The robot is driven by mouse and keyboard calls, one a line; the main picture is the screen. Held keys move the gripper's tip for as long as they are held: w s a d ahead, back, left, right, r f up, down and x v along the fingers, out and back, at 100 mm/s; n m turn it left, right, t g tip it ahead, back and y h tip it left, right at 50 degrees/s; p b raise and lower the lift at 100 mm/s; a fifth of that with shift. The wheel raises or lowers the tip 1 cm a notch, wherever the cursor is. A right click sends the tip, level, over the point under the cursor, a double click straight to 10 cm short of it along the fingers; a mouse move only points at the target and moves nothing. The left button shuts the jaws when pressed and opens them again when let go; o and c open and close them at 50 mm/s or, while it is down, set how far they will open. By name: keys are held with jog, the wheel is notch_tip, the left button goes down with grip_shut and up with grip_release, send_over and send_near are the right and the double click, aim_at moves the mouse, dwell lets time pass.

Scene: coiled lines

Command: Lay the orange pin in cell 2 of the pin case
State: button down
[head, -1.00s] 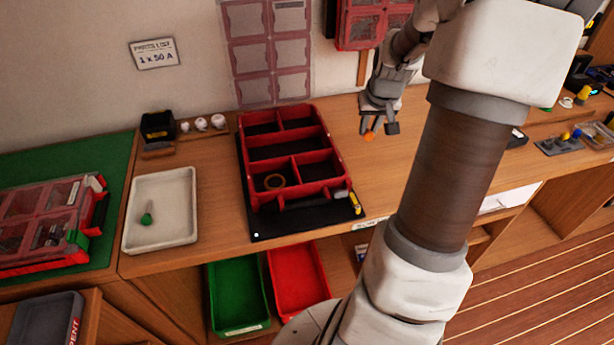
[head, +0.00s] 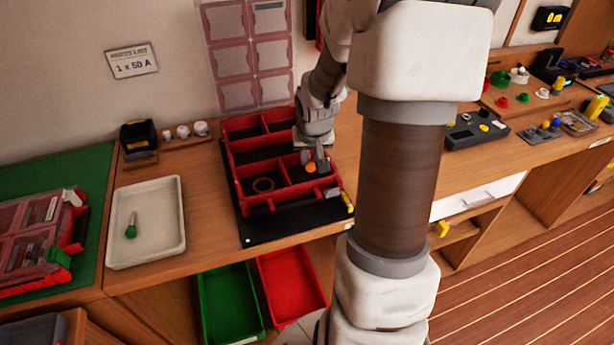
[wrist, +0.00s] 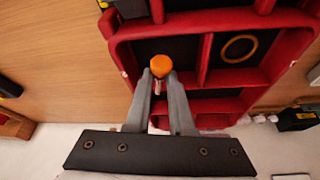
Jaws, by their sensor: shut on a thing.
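The orange-headed pin (head: 311,168) is held in my gripper (head: 316,158), with its pale shank between the fingers in the wrist view (wrist: 161,67). My gripper (wrist: 161,84) is shut on it. Both are over the open red case (head: 234,172), at its front-right cell in the head view. The pin's head appears above that dark cell in the wrist view; I cannot tell its exact height. A ring (head: 263,184) lies in the front-left cell, across a red divider (wrist: 204,60). No cell numbers are readable.
A black mat (head: 285,227) lies under the case, with a yellow marker (head: 347,201) at its right corner. A white tray (head: 158,238) with a green-headed pin (head: 131,228) stands left. Green (head: 228,305) and red (head: 291,287) bins sit below the bench.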

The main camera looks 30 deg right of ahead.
jog(key=shift+a+f, duration=0.3)
jog(key=shift+a, duration=0.1)
jog(key=shift+f+b, duration=0.75)
jog(key=shift+f, duration=1.15)
jog(key=shift+f, duration=0.2)
jog(key=c, duration=0.8)
grip_release()
jog(key=shift+r, duration=0.1)
jog(key=shift+r, duration=0.15)
jog(key=p+v, duration=0.4)
jog(key=v, duration=0.8)
